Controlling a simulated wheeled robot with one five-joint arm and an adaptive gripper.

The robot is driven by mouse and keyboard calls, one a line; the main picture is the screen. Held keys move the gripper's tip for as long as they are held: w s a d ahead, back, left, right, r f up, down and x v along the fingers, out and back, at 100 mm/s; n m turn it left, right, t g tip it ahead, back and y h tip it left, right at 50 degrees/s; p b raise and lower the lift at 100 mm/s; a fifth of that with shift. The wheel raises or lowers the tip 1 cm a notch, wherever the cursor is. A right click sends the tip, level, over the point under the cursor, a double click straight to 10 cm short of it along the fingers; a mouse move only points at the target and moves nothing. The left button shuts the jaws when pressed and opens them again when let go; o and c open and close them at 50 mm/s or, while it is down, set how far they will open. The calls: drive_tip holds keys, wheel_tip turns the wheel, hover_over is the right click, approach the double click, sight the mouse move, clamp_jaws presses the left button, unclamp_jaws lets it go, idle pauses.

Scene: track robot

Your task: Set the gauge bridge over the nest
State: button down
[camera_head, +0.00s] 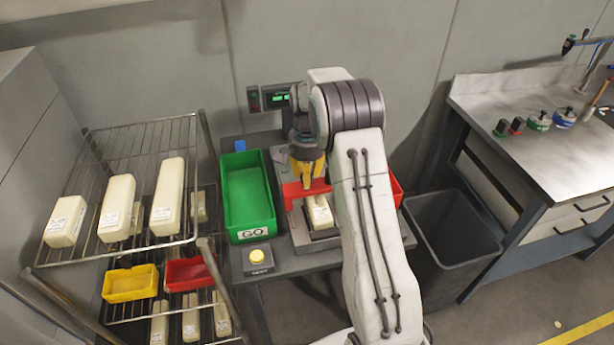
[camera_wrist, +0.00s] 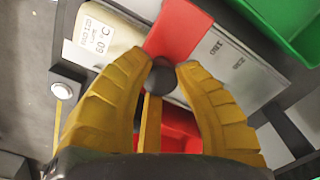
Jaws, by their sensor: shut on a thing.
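The red gauge bridge (camera_head: 307,188) is at my gripper (camera_head: 306,172). The yellow fingers are shut on its dark round knob (camera_wrist: 160,78), which also shows between the fingertips of my gripper (camera_wrist: 163,68) in the wrist view. The bridge's red top (camera_wrist: 178,32) crosses the end of a cream block (camera_head: 319,212) in both views. The labelled block (camera_wrist: 104,40) lies at the nest, on a pale metal plate (camera_wrist: 225,68). I cannot tell whether the bridge rests on the plate or hangs just above it; its far leg is hidden.
A red bin (camera_head: 397,188) is partly behind my arm. A grey waste bin (camera_head: 455,235) stands right. A wire rack (camera_head: 140,150) at left holds several cream blocks.

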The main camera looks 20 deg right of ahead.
drive_tip(key=shift+s+a+f, duration=0.1)
drive_tip(key=shift+s+f, duration=0.15)
drive_tip(key=shift+s, duration=0.1)
drive_tip(key=c, duration=1.4)
unclamp_jaws()
drive_tip(key=o, duration=0.5)
drive_tip(key=shift+w+r, duration=0.1)
drive_tip(key=shift+r, duration=0.05)
drive_tip(key=shift+o, duration=0.2)
drive_tip(key=shift+w+r, duration=0.1)
drive_tip(key=shift+r, duration=0.4)
wheel_tip(320, 180, up, 11)
